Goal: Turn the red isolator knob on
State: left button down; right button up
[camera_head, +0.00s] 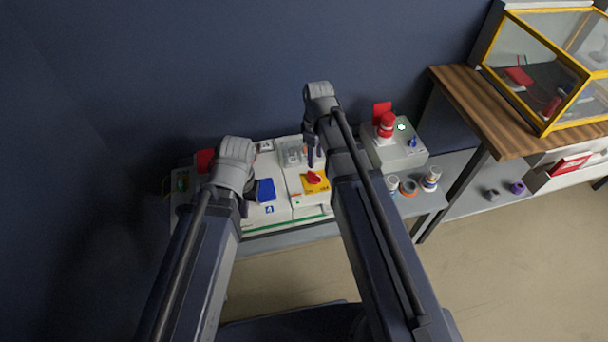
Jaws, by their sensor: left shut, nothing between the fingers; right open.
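The red isolator knob (313,177) sits on a yellow plate (316,187) on the right part of a white socket box. My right gripper (313,160) is open, pointing down just above and behind the knob; I cannot tell whether it touches it. My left gripper (244,208) is shut and empty, at the left part of the box beside a blue cover (265,190). My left arm hides some of the box's left side.
A wooden table (470,103) with a yellow-framed case (545,75) stands further right.

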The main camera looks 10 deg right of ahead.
aim_at(315, 174)
jog(key=shift+f+b, duration=3.9)
jog(key=shift+c, duration=0.3)
grip_shut()
